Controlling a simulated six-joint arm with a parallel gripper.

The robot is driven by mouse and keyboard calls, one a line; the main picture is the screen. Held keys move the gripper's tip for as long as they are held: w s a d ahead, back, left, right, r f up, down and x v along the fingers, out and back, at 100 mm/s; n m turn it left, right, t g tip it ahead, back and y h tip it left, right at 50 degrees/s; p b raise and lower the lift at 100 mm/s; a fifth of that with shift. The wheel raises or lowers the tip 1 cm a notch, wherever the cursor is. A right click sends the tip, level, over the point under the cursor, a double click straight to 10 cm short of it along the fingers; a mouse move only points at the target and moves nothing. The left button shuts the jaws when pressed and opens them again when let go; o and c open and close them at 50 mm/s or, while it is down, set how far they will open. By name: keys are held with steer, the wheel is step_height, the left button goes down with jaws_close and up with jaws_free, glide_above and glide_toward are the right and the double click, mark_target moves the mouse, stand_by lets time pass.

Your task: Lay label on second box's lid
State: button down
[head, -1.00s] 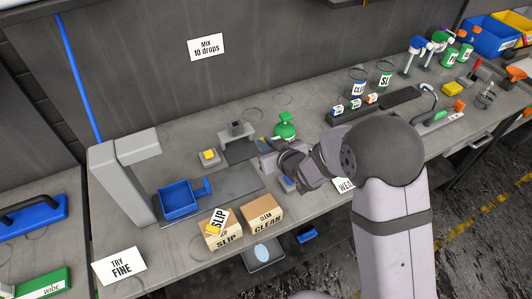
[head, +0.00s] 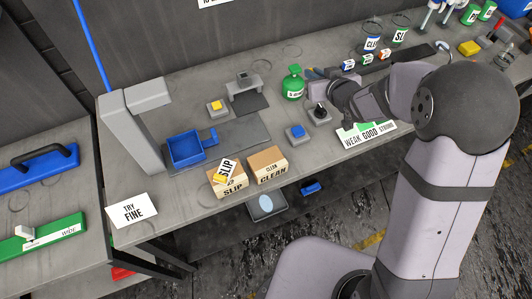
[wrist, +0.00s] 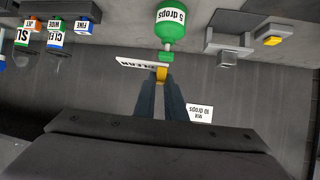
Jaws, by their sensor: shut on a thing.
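My gripper (wrist: 162,82) is shut on a small yellow tab of a white label (wrist: 138,64) with CLEAN lettering, held up off the bench in the wrist view. In the head view my gripper (head: 315,76) is beside the green bottle, and the label is hard to make out there. A white SLIP label (head: 227,170) with a yellow tab lies skewed on the first box's lid.
A green bottle (head: 293,83) stands close to my gripper. A blue tray (head: 190,147), a blue button (head: 297,131), a small black knob (head: 320,112) and a WEAK GOOD STRONG gauge (head: 367,135) are around the boxes. A grey stand (head: 133,125) rises at left.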

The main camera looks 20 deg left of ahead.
steer(key=n+g+y, duration=0.5)
steer(key=n+g, duration=0.6)
glide_above(269, 168)
steer(key=shift+f+p, duration=0.45)
steer(key=shift+f, duration=5.05)
steer(key=shift+f, duration=0.1)
steer(key=c, duration=1.8)
jaws_free()
steer(key=shift+d+r, duration=0.1)
steer(key=shift+r, duration=0.1)
steer(key=v, duration=0.6)
steer(key=b+v, duration=0.1)
steer(key=v, duration=0.4)
steer(key=shift+s+d+r, duration=0.15)
steer(key=shift+d+r, duration=0.15)
steer(key=shift+t, duration=0.3)
